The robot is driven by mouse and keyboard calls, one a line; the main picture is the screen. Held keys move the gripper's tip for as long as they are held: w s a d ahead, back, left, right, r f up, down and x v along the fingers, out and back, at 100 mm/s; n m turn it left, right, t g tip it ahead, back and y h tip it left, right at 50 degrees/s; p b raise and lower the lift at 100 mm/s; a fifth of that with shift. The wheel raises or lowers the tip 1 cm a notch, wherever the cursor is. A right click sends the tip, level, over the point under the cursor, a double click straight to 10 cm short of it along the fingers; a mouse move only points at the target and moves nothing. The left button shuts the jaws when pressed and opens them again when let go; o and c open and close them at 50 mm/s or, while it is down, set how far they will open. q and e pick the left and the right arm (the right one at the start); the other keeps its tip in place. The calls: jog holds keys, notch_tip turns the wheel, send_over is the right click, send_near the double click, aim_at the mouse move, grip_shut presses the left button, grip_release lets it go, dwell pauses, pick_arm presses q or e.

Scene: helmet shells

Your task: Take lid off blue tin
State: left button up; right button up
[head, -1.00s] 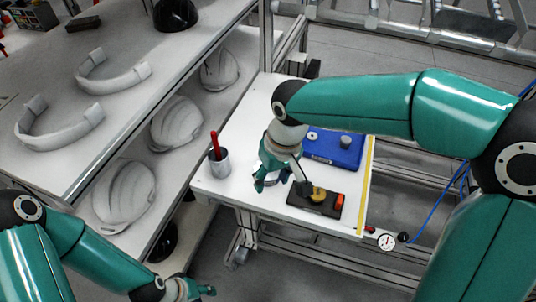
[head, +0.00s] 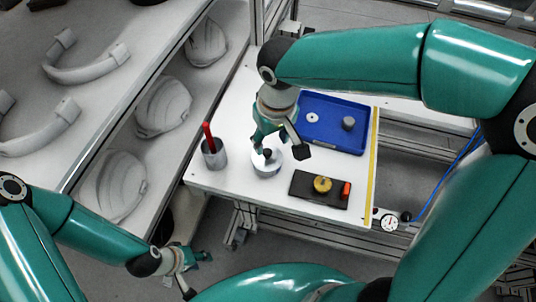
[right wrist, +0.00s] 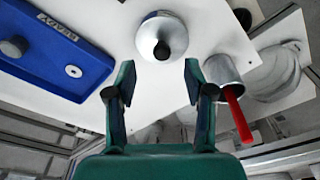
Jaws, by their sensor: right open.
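A round, silvery lidded tin (head: 267,164) with a dark knob stands on the white table; no blue tin shows. In the right wrist view its shiny lid (right wrist: 161,28) and dark knob (right wrist: 161,51) lie just beyond the fingers, roughly centred. My right gripper (head: 281,150) is above the tin, its fingers spread, partly covering it in the head view. In the right wrist view the gripper (right wrist: 159,82) has nothing between its fingertips. My left gripper (head: 198,275) is low at the bottom left, away from the table, its fingers apart and empty.
A grey cup (head: 214,154) with a red stick stands left of the tin. A blue tray (head: 334,136) holds a ring and a grey knob. A dark block (head: 306,190) carries a yellow round piece (head: 322,184) and a red piece. White helmet shells (head: 163,107) sit on the shelf.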

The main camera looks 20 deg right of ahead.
aim_at(268, 152)
jog(key=shift+w+a+f, duration=0.1)
jog(key=shift+w+f, duration=0.1)
jog(key=shift+f, duration=0.9)
jog(key=shift+w+a+f, duration=0.1)
jog(key=shift+w+f, duration=0.15)
jog(key=shift+f, duration=0.8)
jog(key=shift+w+a+f, duration=0.1)
jog(key=shift+w+f, duration=0.1)
jog(key=shift+f, duration=0.9)
jog(key=shift+c, duration=0.3)
jog(key=shift+s, duration=0.15)
grip_shut()
